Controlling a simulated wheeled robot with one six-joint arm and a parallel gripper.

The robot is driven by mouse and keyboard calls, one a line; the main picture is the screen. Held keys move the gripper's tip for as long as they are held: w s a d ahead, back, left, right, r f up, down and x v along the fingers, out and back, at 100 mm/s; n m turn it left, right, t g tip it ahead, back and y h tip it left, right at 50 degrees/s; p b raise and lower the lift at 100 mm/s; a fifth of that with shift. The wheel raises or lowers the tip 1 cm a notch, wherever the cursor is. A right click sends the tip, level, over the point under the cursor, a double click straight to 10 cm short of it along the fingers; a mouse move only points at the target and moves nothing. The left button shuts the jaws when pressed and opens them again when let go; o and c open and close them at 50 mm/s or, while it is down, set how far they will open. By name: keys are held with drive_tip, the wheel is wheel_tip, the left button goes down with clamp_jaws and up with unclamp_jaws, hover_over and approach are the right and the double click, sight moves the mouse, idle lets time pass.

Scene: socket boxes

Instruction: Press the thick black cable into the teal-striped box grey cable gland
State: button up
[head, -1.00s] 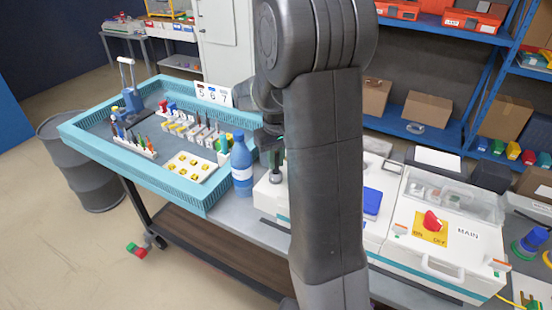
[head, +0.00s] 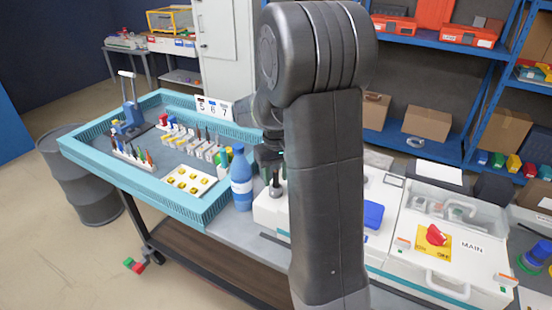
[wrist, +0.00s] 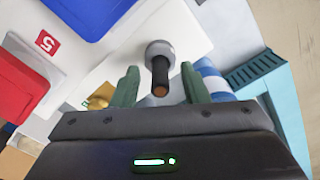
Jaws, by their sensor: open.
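The thick black cable (wrist: 160,75) stands in the grey cable gland (wrist: 159,48), its copper-coloured end facing the wrist camera. How deep it sits in the gland cannot be told. The gland is on a white box (head: 267,207), partly hidden by my arm in the head view; the gland also shows there (head: 275,189). My gripper (wrist: 160,80) is open, with one green finger on each side of the cable and a gap between each finger and the cable. In the head view my arm hides most of the gripper.
A blue bottle (head: 241,182) stands close left of the box, beside the teal tray (head: 205,213) of small parts. Right of my arm are a blue block (head: 373,214) and a white box with a red switch (head: 436,235). A red block (wrist: 20,85) shows in the wrist view.

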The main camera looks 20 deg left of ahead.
wheel_tip(320, 180, up, 20)
drive_tip(key=p, duration=0.6)
drive_tip(key=shift+p, duration=0.4)
drive_tip(key=shift+f, duration=0.1)
idle(0.7)
